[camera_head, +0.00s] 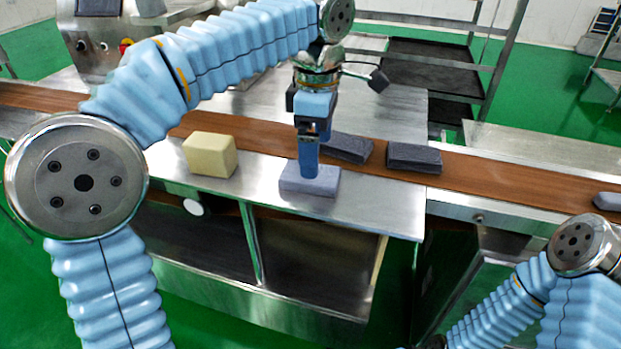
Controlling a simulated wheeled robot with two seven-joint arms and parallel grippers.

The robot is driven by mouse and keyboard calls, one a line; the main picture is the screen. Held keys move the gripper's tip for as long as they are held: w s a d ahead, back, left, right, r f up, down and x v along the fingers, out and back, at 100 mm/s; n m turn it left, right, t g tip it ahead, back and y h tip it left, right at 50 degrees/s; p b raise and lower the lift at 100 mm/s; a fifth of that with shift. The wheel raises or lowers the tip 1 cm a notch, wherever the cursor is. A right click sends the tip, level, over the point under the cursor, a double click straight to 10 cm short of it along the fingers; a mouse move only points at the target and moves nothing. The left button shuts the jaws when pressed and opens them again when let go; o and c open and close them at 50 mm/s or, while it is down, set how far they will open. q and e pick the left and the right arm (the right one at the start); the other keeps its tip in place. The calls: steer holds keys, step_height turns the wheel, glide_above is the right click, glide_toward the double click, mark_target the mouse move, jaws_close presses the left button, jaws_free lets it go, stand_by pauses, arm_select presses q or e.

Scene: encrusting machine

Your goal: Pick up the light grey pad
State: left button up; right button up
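The light grey pad (325,188) lies flat on the metal ledge in front of the brown conveyor belt. My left gripper (309,172) points straight down over it, and its blue fingertips reach the pad's top or just in front of its far side. The fingers line up one behind the other from here, so I cannot tell whether they are open or shut on the pad. The gripper hides part of the pad's upper face. My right arm shows at the lower right, but its gripper is outside the picture.
Two dark grey pads (347,148) (414,158) lie on the brown belt (490,174) just behind. A pale yellow block (210,155) stands on the ledge to the left. Another grey pad (607,200) is at the far right. The ledge (385,210) right of the light grey pad is clear.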

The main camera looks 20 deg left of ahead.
mark_target(327, 183)
arm_select(q)
step_height(327, 183, down, 5)
steer(key=shift+d+f+b, duration=0.1)
steer(key=shift+b, duration=0.25)
steer(key=c, duration=1.1)
